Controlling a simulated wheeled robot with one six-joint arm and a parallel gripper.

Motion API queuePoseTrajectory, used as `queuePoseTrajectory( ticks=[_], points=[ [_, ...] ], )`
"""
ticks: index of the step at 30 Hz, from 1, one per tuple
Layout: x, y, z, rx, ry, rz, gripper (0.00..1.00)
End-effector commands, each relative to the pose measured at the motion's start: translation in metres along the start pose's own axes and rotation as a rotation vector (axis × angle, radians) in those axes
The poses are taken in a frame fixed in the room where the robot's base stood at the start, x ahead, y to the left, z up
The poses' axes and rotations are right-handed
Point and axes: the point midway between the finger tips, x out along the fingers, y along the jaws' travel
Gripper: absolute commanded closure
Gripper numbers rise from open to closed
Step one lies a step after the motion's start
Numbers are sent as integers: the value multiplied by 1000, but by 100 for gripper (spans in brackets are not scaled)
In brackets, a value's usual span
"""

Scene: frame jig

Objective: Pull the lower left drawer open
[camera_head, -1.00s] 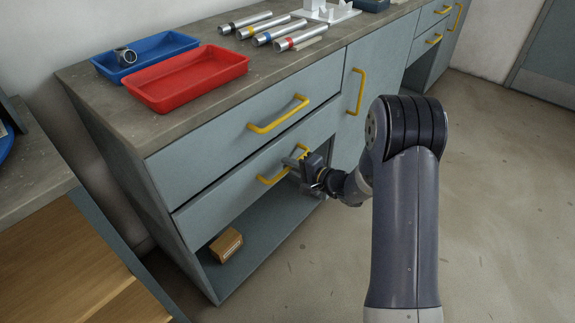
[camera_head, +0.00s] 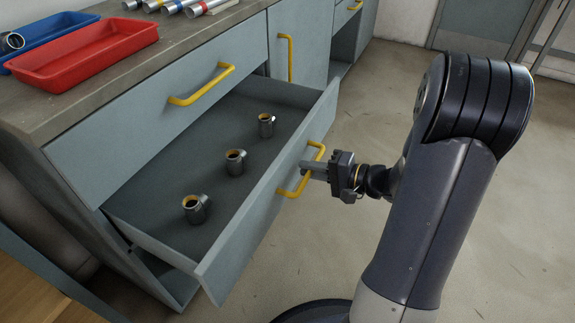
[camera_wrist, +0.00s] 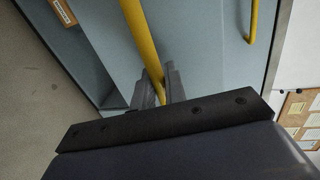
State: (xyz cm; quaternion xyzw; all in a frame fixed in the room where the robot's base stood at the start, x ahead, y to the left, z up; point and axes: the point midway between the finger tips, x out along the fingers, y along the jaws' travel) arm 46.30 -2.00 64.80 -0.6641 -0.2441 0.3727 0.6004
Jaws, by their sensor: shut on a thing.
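The lower left drawer (camera_head: 240,235) stands well out from the grey cabinet, below the shut upper drawer (camera_head: 150,125). Its yellow handle (camera_head: 284,191) is on the front panel. My gripper (camera_head: 312,170) is shut on this handle from the front right. In the wrist view the yellow handle (camera_wrist: 140,35) runs down between the two grey fingers (camera_wrist: 160,88). The fingers hide part of it. Several small metal parts with orange-brown insides show; one metal cylinder (camera_head: 196,208) stands in the drawer near its front, and two more stand behind it.
A red tray (camera_head: 85,55) and a blue tray (camera_head: 35,35) sit on the worktop, with several metal tubes (camera_head: 190,8) at the back. A wooden-topped surface (camera_head: 40,290) is at lower left. The floor (camera_head: 500,240) at right is clear.

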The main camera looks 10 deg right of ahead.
Motion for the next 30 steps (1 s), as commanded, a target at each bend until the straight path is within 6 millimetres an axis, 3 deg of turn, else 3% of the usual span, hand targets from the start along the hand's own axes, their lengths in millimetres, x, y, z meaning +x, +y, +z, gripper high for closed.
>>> queuePoseTrajectory(
  ticks=[3, 9, 22, 23, 30],
  points=[
    [-16, 6, 0, 1, 2, 2, 100],
    [-30, 8, 0, 2, -1, 2, 100],
    [-33, 8, 0, 1, -2, 2, 100],
    [-33, 8, 0, 1, -2, 2, 87],
    [-33, 7, 0, 0, -1, 1, 70]
  ],
)
